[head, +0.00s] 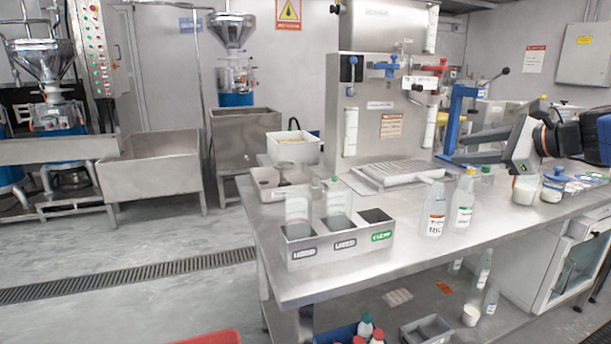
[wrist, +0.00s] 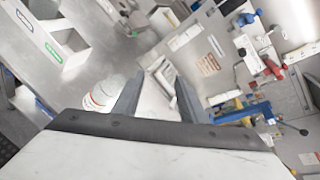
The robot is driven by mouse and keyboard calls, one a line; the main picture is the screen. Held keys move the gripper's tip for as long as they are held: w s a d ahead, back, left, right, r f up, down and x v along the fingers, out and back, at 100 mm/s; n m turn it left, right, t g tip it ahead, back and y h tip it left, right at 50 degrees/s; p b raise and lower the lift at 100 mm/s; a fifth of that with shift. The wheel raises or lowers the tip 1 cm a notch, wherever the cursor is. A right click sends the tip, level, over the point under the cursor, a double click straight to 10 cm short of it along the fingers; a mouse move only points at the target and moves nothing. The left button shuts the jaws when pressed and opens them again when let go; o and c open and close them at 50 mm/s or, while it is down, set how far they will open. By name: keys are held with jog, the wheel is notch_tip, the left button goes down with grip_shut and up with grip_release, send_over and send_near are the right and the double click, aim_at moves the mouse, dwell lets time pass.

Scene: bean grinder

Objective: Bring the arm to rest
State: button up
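My gripper (head: 522,142) reaches in from the right edge of the head view. It hangs in the air above the right part of the steel table (head: 400,262), above the jars and apart from them. In the wrist view my gripper (wrist: 158,88) has its two dark fingers spread, with a clear gap and nothing held between them. A pale rounded container with a red-marked label (wrist: 103,95) shows beside the left finger; which one it is I cannot tell. Part of my arm is cut off by the head view's right edge.
Two clear bottles (head: 436,212), a white-filled jar (head: 525,190) and a blue-lidded jar (head: 553,186) stand on the table. A three-slot steel holder (head: 340,246) is at the front left. Mid-front table is clear.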

jog(key=s+a+f+n+g+h, duration=0.1)
jog(key=s+a+f+n+g, duration=0.2)
jog(key=s+a+f+n, duration=0.35)
jog(key=s+a+f+n+g+h, duration=0.15)
jog(key=s+a+f+n, duration=0.25)
jog(key=s+f, duration=0.5)
jog(key=s+d+f+n+g+h, duration=0.2)
jog(key=s+f+n+g+h, duration=0.1)
jog(key=s+f+n, duration=0.9)
notch_tip(320, 180, down, 3)
jog(key=shift+r+h, duration=0.2)
jog(key=shift+h, duration=0.45)
